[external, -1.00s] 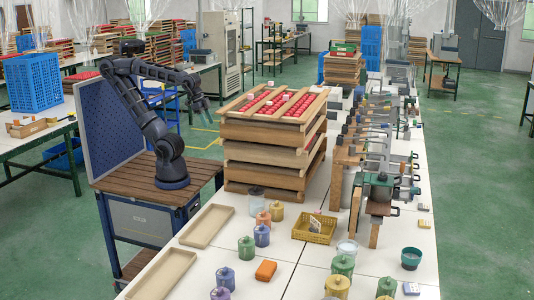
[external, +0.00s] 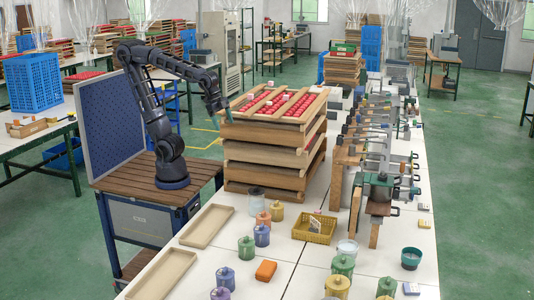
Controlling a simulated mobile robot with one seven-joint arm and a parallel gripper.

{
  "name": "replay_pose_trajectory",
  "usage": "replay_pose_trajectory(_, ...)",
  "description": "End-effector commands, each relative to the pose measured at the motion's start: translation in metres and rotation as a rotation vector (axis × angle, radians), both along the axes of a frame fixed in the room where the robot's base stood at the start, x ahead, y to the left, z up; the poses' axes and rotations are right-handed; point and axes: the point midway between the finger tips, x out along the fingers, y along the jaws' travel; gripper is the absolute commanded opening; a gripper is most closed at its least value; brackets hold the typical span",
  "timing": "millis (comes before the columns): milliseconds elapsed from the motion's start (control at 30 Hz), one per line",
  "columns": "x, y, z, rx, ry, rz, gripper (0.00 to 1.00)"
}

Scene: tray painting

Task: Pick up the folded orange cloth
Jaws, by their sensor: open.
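The folded orange cloth (external: 265,270) lies flat on the white table near the front, right of a blue jar and below a green jar. Nothing covers it. My gripper (external: 226,119) is open, beside the upper left corner of the stacked wooden trays, well behind and above the cloth. It is small in the picture, and I cannot tell whether it touches the stack. I see nothing in it.
Wooden trays (external: 262,158) form a tall stack beside my arm. Jars such as a green one (external: 246,247) and a blue one (external: 225,278) stand around the cloth. A yellow basket (external: 315,229) and empty beige trays (external: 207,226) flank them. Bare table lies right of the cloth.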

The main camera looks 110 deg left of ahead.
Motion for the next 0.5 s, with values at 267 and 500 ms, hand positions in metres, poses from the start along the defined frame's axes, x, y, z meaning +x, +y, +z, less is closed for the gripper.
replay_pose_trajectory(267, 0.075, -0.041, -0.010, 0.049, 0.038, -0.199, 0.80)
replay_pose_trajectory(500, 0.135, -0.082, -0.030, 0.073, 0.064, -0.373, 0.80)
